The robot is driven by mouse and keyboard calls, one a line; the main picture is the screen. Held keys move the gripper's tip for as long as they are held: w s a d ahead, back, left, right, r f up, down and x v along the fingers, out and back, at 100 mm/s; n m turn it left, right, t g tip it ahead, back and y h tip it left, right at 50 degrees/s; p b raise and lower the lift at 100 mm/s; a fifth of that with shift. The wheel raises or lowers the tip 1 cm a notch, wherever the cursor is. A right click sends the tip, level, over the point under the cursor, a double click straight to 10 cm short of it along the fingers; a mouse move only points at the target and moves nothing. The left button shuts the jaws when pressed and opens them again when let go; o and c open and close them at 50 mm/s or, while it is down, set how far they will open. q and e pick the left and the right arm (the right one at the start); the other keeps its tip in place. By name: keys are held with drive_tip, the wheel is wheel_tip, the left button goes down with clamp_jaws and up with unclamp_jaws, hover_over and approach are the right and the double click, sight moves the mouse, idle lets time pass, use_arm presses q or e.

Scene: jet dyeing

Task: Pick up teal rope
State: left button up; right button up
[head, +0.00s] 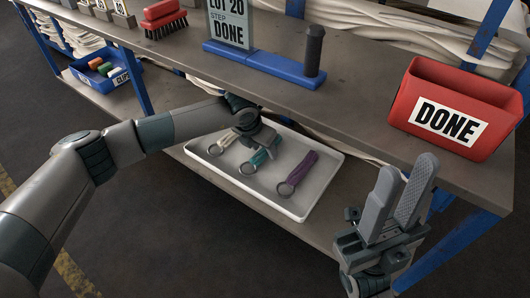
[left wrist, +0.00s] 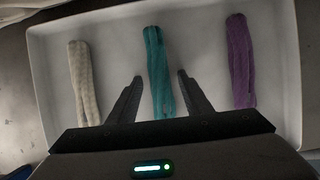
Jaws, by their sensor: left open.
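The teal rope (head: 255,162) lies in the white tray on the lower shelf, between a cream rope (head: 226,140) and a purple rope (head: 301,169). Each has a metal ring at its near end in the head view. My left gripper (left wrist: 160,79) is open, with one finger on each side of the teal rope (left wrist: 155,55); I cannot tell whether it touches. In the head view its wrist hides part of the teal rope. My right gripper (head: 407,168) points upward at the right, its fingers apart and nothing between them.
The tray's (head: 325,188) rim surrounds the ropes. The upper shelf overhangs it, with a red DONE bin (head: 415,92), a blue stand (head: 275,66) with a dark upright handle, and a red brush (head: 162,15). A blue CLIPS bin (head: 98,73) stands on the lower shelf at the left.

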idle(0.3)
use_arm(q)
clamp_jaws()
drive_tip(key=shift+r, duration=0.1)
